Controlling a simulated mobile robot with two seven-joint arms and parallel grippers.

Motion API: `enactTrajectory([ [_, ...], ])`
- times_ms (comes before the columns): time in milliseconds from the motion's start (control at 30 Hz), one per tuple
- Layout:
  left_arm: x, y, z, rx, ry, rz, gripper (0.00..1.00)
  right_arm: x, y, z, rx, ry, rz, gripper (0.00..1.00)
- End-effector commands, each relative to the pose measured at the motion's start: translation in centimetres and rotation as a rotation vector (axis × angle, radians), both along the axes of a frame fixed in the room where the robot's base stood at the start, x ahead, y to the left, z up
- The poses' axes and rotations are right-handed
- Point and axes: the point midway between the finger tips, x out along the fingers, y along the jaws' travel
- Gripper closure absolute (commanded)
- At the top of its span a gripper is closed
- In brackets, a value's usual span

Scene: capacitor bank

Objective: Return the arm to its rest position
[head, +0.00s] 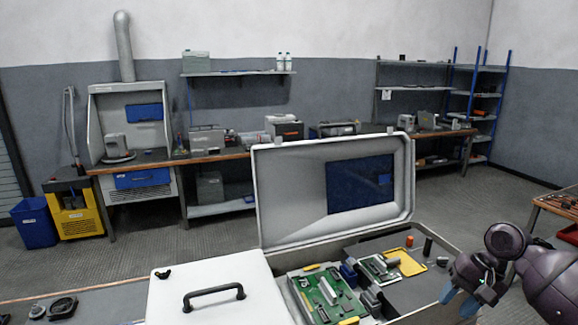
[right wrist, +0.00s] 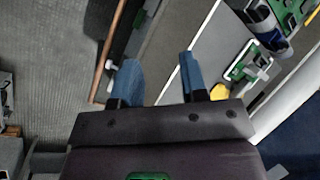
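My right arm (head: 535,275) comes in at the lower right of the head view. Its gripper (head: 458,299) is beside the right end of an open light-grey case (head: 330,150). In the right wrist view its two blue fingers stand apart with nothing between them (right wrist: 159,68). My left gripper does not show in either view. In the head view the case holds a green circuit board (head: 328,292), a smaller board (head: 379,268) and a yellow tray (head: 408,263).
A white lid-like panel with a black handle (head: 213,296) covers the front left of the bench. A small table (head: 556,209) stands at the right edge. A long workbench (head: 220,156) and shelves line the far wall. Open floor (head: 495,205) lies between.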

Motion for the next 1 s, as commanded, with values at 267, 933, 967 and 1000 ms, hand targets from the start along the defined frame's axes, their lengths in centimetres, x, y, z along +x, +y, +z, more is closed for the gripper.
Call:
enactTrajectory([
  [267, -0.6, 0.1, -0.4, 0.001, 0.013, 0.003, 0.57, -2.8, -8.9, -3.4, 0.065, 0.065, -0.246, 0.60],
  [933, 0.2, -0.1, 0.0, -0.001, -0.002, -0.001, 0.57, 2.8, -21.0, -4.2, -0.416, -0.546, -0.202, 0.60],
  [967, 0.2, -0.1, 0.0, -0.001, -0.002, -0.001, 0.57, 3.4, -21.7, -3.7, -0.470, -0.598, -0.174, 0.60],
  [1000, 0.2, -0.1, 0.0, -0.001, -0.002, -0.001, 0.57, 4.1, -22.6, -3.1, -0.545, -0.667, -0.132, 0.60],
])
